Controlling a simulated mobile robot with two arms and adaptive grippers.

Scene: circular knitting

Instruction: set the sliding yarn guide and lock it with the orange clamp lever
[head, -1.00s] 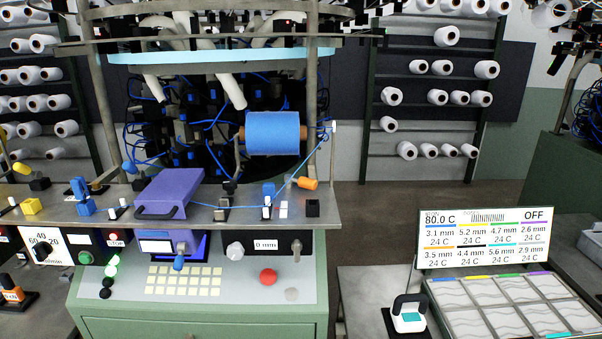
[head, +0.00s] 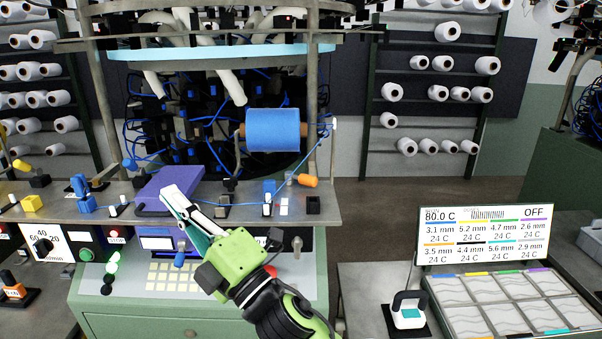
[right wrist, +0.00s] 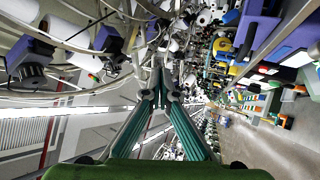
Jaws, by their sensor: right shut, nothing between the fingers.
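The orange clamp lever (head: 307,181) points to the right at the right part of the machine's shelf. Beside it, to its left, stand a small blue block (head: 269,187) and a small black-and-white block (head: 267,205); I cannot tell which part is the sliding guide. Blue yarn (head: 303,160) runs from the spool side down past these parts. My right gripper (head: 172,193) is shut and empty, in front of the purple box, well left of the lever. Its closed fingers (right wrist: 160,80) also show in the right wrist view. My left gripper is not in view.
A blue yarn spool (head: 273,131) hangs above the shelf. A purple box (head: 170,186) sits behind my fingers. My right arm hides part of the control panel below. A display (head: 486,236) and a sample tray (head: 490,312) stand at the right.

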